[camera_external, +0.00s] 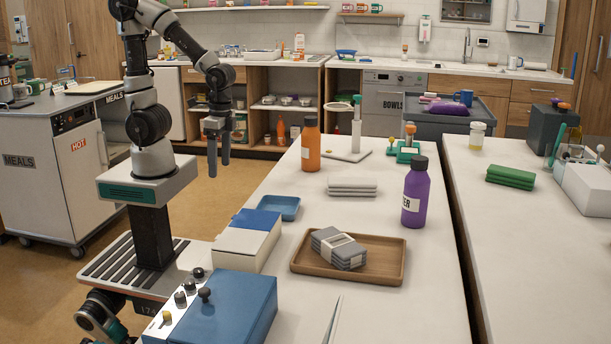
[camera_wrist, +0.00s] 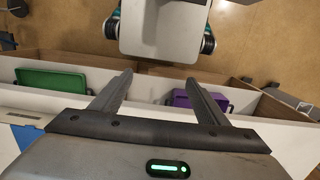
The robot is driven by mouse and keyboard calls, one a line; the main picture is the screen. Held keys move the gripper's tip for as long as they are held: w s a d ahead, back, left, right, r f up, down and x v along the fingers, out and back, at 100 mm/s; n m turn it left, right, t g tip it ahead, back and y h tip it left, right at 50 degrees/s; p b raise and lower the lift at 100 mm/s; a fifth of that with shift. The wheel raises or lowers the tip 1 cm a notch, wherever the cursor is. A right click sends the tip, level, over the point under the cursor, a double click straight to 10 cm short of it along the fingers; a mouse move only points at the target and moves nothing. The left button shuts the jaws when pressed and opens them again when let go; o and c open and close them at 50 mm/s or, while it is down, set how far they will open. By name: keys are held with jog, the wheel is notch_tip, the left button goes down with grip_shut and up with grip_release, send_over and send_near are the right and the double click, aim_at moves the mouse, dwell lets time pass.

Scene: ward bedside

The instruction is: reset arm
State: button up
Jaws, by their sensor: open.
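My gripper (camera_external: 218,156) hangs pointing down at the end of my bent arm, in the air beyond the left edge of the long white table (camera_external: 374,218). Its two fingers are apart with nothing between them. In the wrist view the open fingers of my gripper (camera_wrist: 163,92) show above a white surface edge, with a green bin (camera_wrist: 50,84) to the left and a purple bin (camera_wrist: 196,98) to the right.
On the table stand an orange bottle (camera_external: 310,150), a purple bottle (camera_external: 415,195), a wooden tray (camera_external: 300,262) with grey folded cloths, a small blue tray (camera_external: 279,205) and a blue box (camera_external: 232,308). A meals cart (camera_external: 40,190) stands left. Floor between is clear.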

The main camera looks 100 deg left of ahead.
notch_tip(320, 180, up, 34)
jog(key=w+t+p, duration=0.2)
jog(key=t+p, duration=0.4)
jog(key=p, duration=1.3)
jog(key=shift+t, duration=0.3)
jog(key=shift+f, duration=0.1)
